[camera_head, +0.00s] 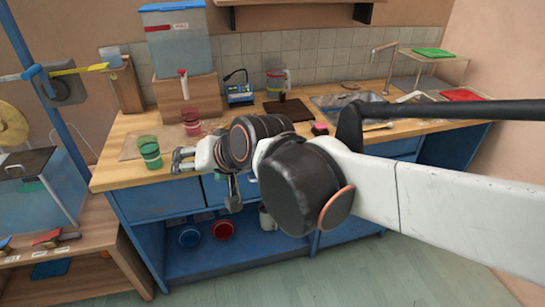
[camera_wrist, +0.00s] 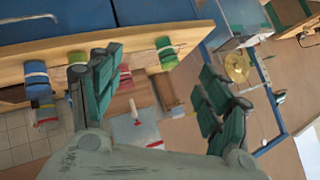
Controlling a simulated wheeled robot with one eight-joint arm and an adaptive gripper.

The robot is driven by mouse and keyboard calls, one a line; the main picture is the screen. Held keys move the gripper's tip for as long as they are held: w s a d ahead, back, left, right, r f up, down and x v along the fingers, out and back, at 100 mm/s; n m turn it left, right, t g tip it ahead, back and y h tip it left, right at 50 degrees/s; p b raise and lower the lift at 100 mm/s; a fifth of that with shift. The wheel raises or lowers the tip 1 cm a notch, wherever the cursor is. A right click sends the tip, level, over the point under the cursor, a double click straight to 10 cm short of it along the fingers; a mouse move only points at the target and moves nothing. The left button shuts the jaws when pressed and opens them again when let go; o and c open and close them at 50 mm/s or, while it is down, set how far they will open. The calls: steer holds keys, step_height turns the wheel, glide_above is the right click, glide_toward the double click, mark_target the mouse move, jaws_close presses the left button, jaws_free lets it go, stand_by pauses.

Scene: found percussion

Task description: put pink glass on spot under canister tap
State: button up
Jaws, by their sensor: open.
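A clear canister (camera_head: 182,48) with a blue lid stands on a wooden box at the back left of the counter. Its red-handled tap (camera_head: 183,80) faces forward. A pink glass (camera_head: 191,122) stands on the counter below the tap in the picture; whether it is exactly under it I cannot tell. My gripper (camera_head: 184,160) is at the counter's front edge, right of a green glass (camera_head: 150,152). In the wrist view, my gripper (camera_wrist: 162,65) is open and empty. The pink glass (camera_wrist: 125,76) and green glass (camera_wrist: 166,52) show beyond the jaws.
My arm hides part of the counter in the head view. A dark board (camera_head: 288,110) and sink (camera_head: 345,102) lie farther right.

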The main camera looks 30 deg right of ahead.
steer(key=s+d+f+n+g+h, duration=0.1)
steer(key=s+d+f+n, duration=0.1)
steer(key=s, duration=0.4)
steer(key=s+d+f+n+g+h, duration=0.1)
steer(key=s+d+f+n, duration=0.1)
steer(key=s, duration=0.4)
steer(key=shift+d+f+g, duration=0.4)
steer(key=shift+d+f, duration=0.1)
steer(key=shift+f, duration=0.15)
